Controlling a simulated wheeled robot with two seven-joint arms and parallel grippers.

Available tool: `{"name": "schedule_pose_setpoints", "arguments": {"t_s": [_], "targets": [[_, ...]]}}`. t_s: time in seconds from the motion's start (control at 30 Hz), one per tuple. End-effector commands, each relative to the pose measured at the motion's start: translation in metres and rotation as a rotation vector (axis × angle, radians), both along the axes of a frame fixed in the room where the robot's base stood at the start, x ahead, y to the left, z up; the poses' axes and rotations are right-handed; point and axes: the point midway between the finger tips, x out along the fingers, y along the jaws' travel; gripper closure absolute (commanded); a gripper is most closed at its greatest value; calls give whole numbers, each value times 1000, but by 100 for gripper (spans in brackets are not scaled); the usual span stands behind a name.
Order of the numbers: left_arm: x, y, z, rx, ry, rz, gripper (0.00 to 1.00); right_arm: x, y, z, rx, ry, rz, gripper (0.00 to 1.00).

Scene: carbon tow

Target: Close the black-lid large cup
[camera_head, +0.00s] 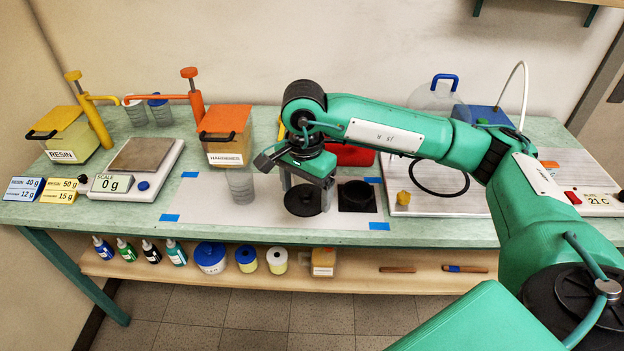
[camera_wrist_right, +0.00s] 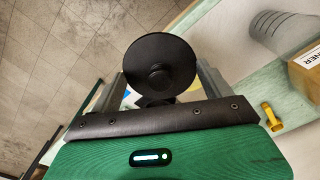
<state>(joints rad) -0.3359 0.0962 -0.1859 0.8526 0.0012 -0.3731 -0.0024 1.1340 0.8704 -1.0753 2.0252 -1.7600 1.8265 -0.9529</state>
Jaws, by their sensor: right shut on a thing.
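My right gripper (camera_head: 305,190) is shut on a round black lid (camera_head: 303,200), held over the white mat. In the right wrist view the lid (camera_wrist_right: 160,65) is a disc with a central knob, between the two fingers (camera_wrist_right: 165,85). A clear graduated cup (camera_head: 240,186) stands open on the mat to the left of the gripper; it also shows at the upper right of the wrist view (camera_wrist_right: 285,35). The lid is apart from this cup. Whether the lid touches the mat is hard to tell. My left gripper is not in view.
A black square block with a round recess (camera_head: 357,195) lies right of the lid. The orange-lidded hardener box (camera_head: 226,145) stands behind the cup. Two more cups, one (camera_head: 134,111) and a blue-topped one (camera_head: 160,111), stand at the back left. The scale (camera_head: 140,165) is left of the mat.

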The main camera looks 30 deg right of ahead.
Motion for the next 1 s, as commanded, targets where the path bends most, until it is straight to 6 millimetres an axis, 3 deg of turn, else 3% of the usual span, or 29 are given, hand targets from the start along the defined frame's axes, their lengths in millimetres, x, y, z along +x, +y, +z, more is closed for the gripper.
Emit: {"name": "schedule_pose_setpoints", "arguments": {"t_s": [0.3, 0.5, 0.7, 1.0], "targets": [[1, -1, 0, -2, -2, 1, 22, -3, 17, -19, 1, 1, 634, 40], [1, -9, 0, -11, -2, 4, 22, -6, 25, -29, 2, 1, 952, 40], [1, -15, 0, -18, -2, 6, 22, -7, 28, -33, 3, 1, 1108, 40], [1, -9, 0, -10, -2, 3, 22, -7, 29, -34, 2, 1, 1130, 40]]}}
